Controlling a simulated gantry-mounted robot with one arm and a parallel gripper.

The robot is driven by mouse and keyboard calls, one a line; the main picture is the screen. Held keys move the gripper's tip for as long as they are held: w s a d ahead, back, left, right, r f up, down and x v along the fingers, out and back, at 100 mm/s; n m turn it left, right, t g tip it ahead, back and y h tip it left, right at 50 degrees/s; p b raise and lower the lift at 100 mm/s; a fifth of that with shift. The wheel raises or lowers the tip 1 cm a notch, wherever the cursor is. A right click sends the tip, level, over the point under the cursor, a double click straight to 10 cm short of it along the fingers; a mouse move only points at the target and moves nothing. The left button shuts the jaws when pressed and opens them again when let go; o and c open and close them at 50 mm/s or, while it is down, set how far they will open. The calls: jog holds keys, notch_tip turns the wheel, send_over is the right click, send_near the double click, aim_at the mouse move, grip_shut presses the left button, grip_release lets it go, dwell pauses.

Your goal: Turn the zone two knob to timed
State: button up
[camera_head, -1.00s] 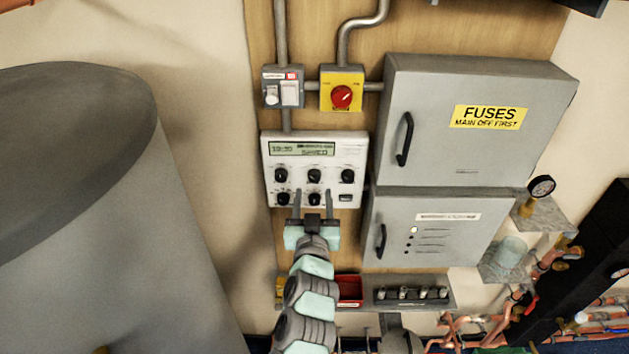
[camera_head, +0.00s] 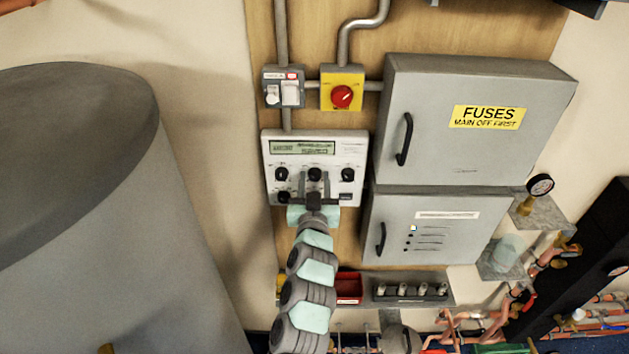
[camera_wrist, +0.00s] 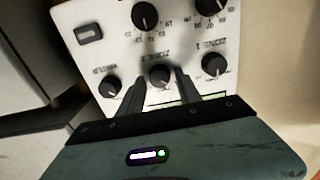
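The white controller panel (camera_head: 357,150) is on the wooden board, with a display (camera_head: 302,148) at its top and black knobs below. The zone two knob (camera_head: 314,174) is the middle one of the upper row; it also shows in the wrist view (camera_wrist: 159,75), where the picture is turned over. My gripper (camera_head: 314,178) is at this knob, one finger on each side. In the wrist view my gripper (camera_wrist: 160,73) shows small gaps between fingers and knob, so it looks open around it. The zone two pointer setting is too small to read. My gripper hides the lower middle knob in the head view.
The zone 1 knob (camera_wrist: 216,65) and water knob (camera_wrist: 110,87) flank the zone two knob closely. A yellow box with a red switch (camera_head: 341,96) is above. The grey fuse cabinet (camera_head: 480,85) and a lower cabinet (camera_head: 440,235) stand out at the right.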

grip_shut()
jog(key=shift+m, duration=0.3)
jog(key=m, duration=0.4)
jog(key=shift+d, duration=0.1)
jog(key=shift+d+r+m, duration=0.1)
jog(key=shift+m, duration=2)
jog(key=shift+o, duration=1.4)
grip_release()
jog(key=shift+s, duration=0.1)
